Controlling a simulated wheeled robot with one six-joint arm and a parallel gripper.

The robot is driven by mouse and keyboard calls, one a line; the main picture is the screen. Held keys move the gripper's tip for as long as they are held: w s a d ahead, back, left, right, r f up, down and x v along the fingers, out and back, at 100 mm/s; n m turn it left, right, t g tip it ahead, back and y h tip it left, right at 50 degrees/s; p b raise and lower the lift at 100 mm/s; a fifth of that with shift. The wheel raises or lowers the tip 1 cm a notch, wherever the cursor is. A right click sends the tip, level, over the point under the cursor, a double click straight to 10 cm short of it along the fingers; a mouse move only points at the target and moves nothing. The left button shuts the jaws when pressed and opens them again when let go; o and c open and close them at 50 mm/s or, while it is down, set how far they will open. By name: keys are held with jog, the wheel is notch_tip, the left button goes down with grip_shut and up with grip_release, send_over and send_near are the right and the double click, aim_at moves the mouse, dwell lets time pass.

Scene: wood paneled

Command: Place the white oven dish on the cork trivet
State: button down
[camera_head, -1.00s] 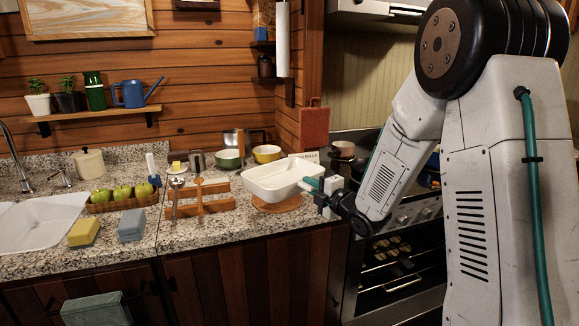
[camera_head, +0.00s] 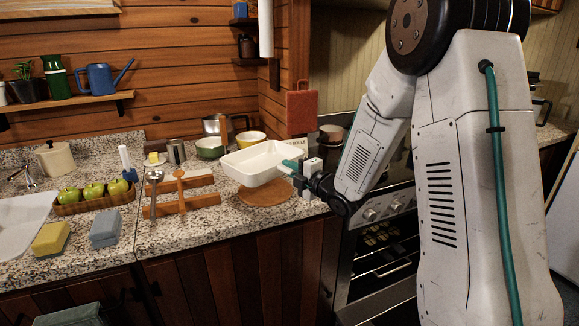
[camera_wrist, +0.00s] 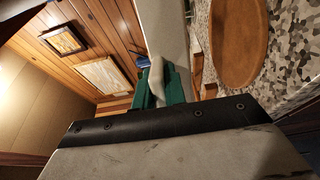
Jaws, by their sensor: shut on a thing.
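The white oven dish (camera_head: 250,172) is in the air over the back-left part of the cork trivet, upright or nearly so. My gripper (camera_head: 292,165) is shut on the dish's right end with its green fingers. The round brown cork trivet (camera_head: 268,196) lies flat on the granite counter, partly hidden below the dish. In the wrist view the green fingers (camera_wrist: 163,88) grip the pale dish (camera_wrist: 167,35), and the trivet (camera_wrist: 238,40) shows apart from it at the right.
A wooden rack with a ladle and a wooden spoon (camera_head: 181,190) stands left of the trivet. Bowls (camera_head: 209,148) and a metal pot stand behind the dish. The stove (camera_head: 375,210) is to the right. Bare counter lies in front of the trivet.

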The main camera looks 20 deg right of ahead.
jog(key=shift+f, duration=3.7)
jog(key=c, duration=1)
grip_release()
jog(key=shift+s+f, duration=0.1)
jog(key=shift+c, duration=0.2)
jog(key=v, duration=0.7)
jog(key=shift+s+d, duration=0.15)
jog(key=shift+s, duration=0.25)
